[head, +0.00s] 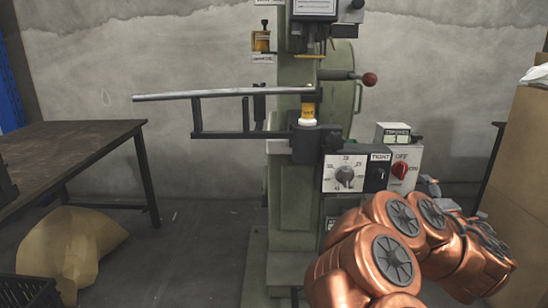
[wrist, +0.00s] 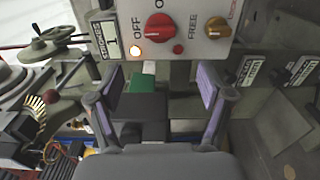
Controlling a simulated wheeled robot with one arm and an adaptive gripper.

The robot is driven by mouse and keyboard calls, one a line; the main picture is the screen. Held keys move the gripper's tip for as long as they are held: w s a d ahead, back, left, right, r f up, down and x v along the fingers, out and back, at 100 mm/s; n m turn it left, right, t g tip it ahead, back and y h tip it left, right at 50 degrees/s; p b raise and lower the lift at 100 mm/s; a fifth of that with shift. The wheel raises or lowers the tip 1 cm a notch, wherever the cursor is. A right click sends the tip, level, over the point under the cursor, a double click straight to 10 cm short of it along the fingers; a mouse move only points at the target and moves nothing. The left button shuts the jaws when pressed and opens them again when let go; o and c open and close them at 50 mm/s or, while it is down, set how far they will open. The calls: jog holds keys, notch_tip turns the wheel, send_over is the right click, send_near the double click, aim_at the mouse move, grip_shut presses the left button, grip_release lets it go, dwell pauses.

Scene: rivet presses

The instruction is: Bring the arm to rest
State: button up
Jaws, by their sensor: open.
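My gripper (wrist: 160,98) is open in the wrist view, its two purple-lined fingers spread with nothing held between them. In the head view my copper-coloured arm is folded at the lower right, in front of the press's right side. The gripper itself is mostly hidden behind the arm there.
The green rivet press (head: 287,205) stands in the middle, with a long metal bar (head: 215,93) on its support. A dial box (head: 345,172) juts out close to my arm. A dark table (head: 65,150) is at left, cardboard boxes (head: 520,150) at right. Floor between table and press is clear.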

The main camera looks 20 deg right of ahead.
jog(key=s+a+r+m+g+h+p, duration=0.1)
jog(key=a+r+m+g+h+p, duration=0.2)
jog(key=r+m+p, duration=0.45)
jog(key=s+r+m+g+h+p, duration=0.2)
jog(key=r+m+g+p, duration=0.2)
jog(key=r+p, duration=0.6)
jog(key=s+a+r+m+g+y+p, duration=0.1)
jog(key=s+a+r+g+y+p, duration=0.2)
jog(key=s+a+p, duration=0.4)
jog(key=s+a+r+m+g+y+p, duration=0.1)
jog(key=s+a+r+g+y+p, duration=0.2)
jog(key=s+a+p, duration=0.5)
jog(key=s+a+r+m+g+y+p, duration=0.1)
jog(key=s+a+r+g+y+p, duration=0.2)
jog(key=a, duration=1.9)
jog(key=s+g+y+p, duration=0.1)
jog(key=s+g+p, duration=0.1)
jog(key=s+p, duration=0.3)
jog(key=shift+s+r+g+y, duration=0.3)
jog(key=shift+s+g+y, duration=0.1)
jog(key=shift+s, duration=0.3)
